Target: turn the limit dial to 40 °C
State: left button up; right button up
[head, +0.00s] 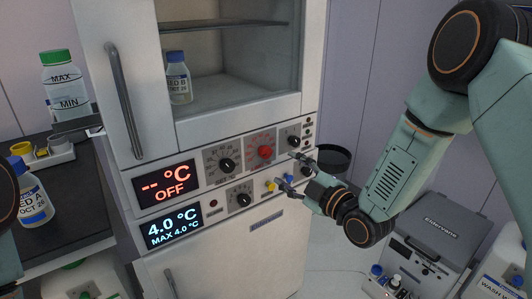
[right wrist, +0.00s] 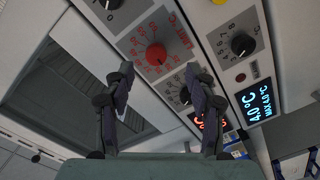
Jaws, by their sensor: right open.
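The limit dial is a red knob (head: 265,152) on a grey scale plate with red markings, on the cabinet's control panel. It also shows in the right wrist view as a red knob (right wrist: 156,54), beyond the gap between my fingertips. Its pointer setting is too small to read. My right gripper (head: 287,169) is open and empty, just right of and below the red knob in the head view. In the right wrist view its two dark fingers (right wrist: 158,76) stand apart, with nothing between them. My left gripper is out of view.
Black knobs sit close by on the panel (head: 226,165), (head: 240,197). The red display (head: 165,184) reads "-- °C OFF"; the blue one (head: 171,226) reads 4.0 °C, MAX 4.0 °C. The glass-fronted chamber is above, with a door handle (head: 123,98) at left.

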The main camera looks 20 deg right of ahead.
aim_at(268, 153)
jog(key=shift+n, duration=0.7)
jog(key=x, duration=0.2)
jog(key=b+x, duration=0.1)
jog(key=x, duration=0.4)
jog(key=shift+a+r, duration=0.3)
jog(key=shift+r, duration=0.1)
jog(key=shift+w+r, duration=0.2)
jog(key=shift+w, duration=0.1)
jog(key=shift+w+a+f, duration=0.1)
jog(key=shift+w+f, duration=0.05)
jog(key=c, duration=0.6)
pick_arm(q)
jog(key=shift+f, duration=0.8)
pick_arm(e)
jog(key=c, duration=0.5)
jog(key=shift+c, duration=0.3)
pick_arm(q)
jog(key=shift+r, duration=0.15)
pick_arm(e)
jog(key=shift+r+m, duration=0.2)
jog(key=shift+m, duration=0.1)
